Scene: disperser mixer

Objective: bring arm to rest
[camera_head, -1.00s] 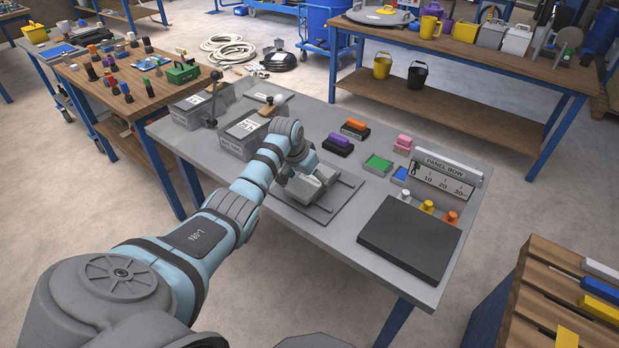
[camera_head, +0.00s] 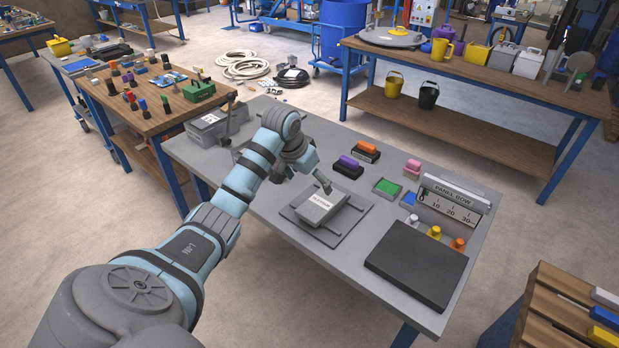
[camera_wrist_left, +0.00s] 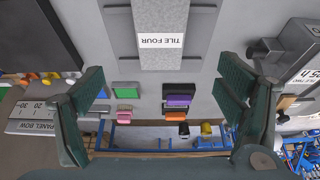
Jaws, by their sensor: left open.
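The grey block labelled "TILE FOUR" (camera_head: 318,208) lies on a dark fixture plate (camera_head: 345,229) on the grey table. It also shows upside down at the top of the left wrist view (camera_wrist_left: 162,58). My left arm reaches in from the left in the head view, with its wrist bent down above the table. My left gripper (camera_head: 319,177) is mostly hidden by its own wrist there. In the left wrist view my left gripper (camera_wrist_left: 160,85) has its fingers wide apart and nothing between them. The block is apart from the fingers. My right gripper is not in view.
A panel bow stand (camera_head: 452,203), a dark flat slab (camera_head: 420,262) and coloured knobs (camera_head: 434,233) are at the table's right. Purple (camera_head: 348,163) and orange (camera_head: 366,148) blocks stand behind the tile.

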